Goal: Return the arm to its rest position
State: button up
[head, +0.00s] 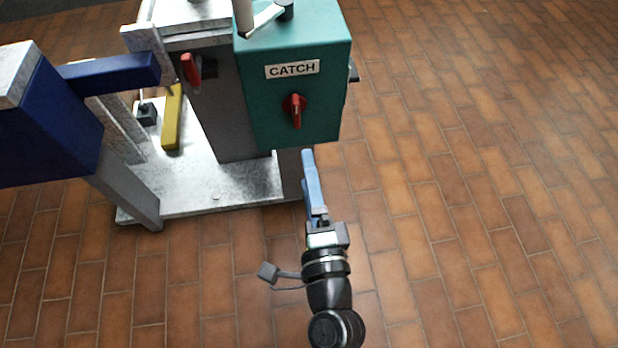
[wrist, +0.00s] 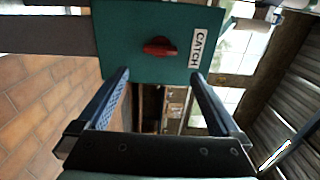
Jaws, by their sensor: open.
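My gripper (head: 309,160) is at the end of my black arm, which reaches up from the bottom of the head view. In the wrist view, the two blue fingers of my gripper (wrist: 162,76) stand wide apart with nothing between them. A green box (head: 292,70) labelled CATCH is beyond the fingertips, with a red knob (head: 294,109) on its front. In the wrist view, the green box (wrist: 130,22) and its red knob (wrist: 160,47) show ahead of the fingers. The knob is not between the fingers. I cannot tell whether a fingertip touches the box.
A grey post carries a red lever (head: 191,71). A metal base plate (head: 236,188) lies below it, with a yellow bar (head: 172,118) on it. A blue block with an arm (head: 50,125) stands at the left. The brick floor (head: 490,200) at right is clear.

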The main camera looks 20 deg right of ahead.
dwell(0.6)
jog(key=w+a+r+n+t+y+p, duration=0.25)
jog(key=a+r+n, duration=0.2)
jog(key=r, duration=0.85)
jog(key=w+a+r+n+t+y+p, duration=0.1)
jog(key=w+a+r+n+t+y, duration=0.15)
jog(key=r+n, duration=0.65)
jog(key=w+a+r+n+t+y+p, duration=0.15)
jog(key=w+a+r, duration=0.25)
jog(key=r, duration=1.2)
jog(key=s+a+r+n+t+h+p, duration=0.1)
jog(key=s+r+n+t+p, duration=0.3)
jog(key=r, duration=0.8)
jog(key=s+a+r+n+g+h+p, duration=0.15)
jog(key=s+r, duration=0.35)
jog(key=r, duration=0.7)
notch_tip(320, 180, up, 36)
jog(key=t+y+p, duration=0.1)
jog(key=p, duration=3.4)
jog(key=shift+d+n, duration=0.3)
jog(key=shift+n, duration=0.15)
